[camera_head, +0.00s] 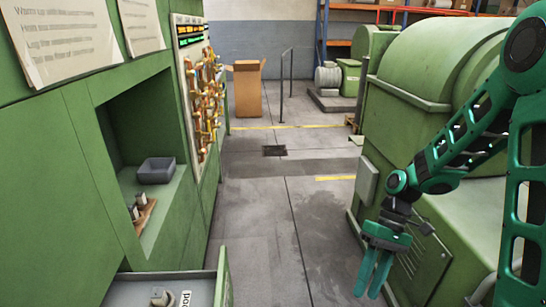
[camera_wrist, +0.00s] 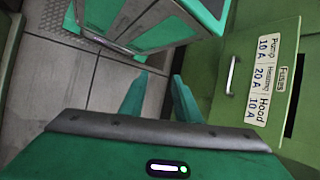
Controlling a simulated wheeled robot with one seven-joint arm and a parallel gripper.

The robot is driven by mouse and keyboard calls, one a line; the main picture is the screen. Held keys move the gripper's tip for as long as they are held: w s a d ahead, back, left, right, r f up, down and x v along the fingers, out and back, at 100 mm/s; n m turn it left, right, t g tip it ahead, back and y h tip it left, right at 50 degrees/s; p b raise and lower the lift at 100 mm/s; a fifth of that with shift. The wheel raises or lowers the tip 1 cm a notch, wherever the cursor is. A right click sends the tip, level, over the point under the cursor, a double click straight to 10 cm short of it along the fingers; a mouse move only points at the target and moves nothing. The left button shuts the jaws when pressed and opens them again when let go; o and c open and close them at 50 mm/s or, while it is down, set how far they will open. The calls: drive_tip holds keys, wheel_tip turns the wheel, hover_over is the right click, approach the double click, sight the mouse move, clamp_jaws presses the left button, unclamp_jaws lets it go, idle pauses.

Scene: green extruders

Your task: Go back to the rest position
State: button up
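My gripper (camera_head: 368,293) hangs at the lower right in the head view, fingers pointing down, beside the big green machine (camera_head: 423,70). In the wrist view my gripper (camera_wrist: 160,78) shows two green fingers apart, with grey floor between them and nothing held. My teal arm bends down from the right edge of the head view.
An open drawer (camera_head: 223,290) holds a metal part (camera_head: 160,297) at lower left. A grey bin (camera_head: 156,171) and a wooden holder (camera_head: 146,212) sit in the alcove. A fuse-labelled panel (camera_wrist: 255,75) shows right in the wrist view. The aisle floor (camera_head: 275,215) is clear.

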drive_tip(key=s+d+r+m+t+h, duration=0.2)
drive_tip(key=s+d+r+m+t, duration=0.1)
drive_tip(key=s+d+r+m, duration=0.2)
drive_tip(key=s+d+r+m+t+h, duration=0.2)
drive_tip(key=s+d+r+m+t, duration=0.1)
drive_tip(key=s+d+r, duration=0.6)
drive_tip(key=d+m, duration=0.1)
drive_tip(key=d, duration=0.3)
drive_tip(key=shift+m, duration=0.4)
drive_tip(key=shift+a, duration=0.15)
drive_tip(key=shift+a, duration=0.1)
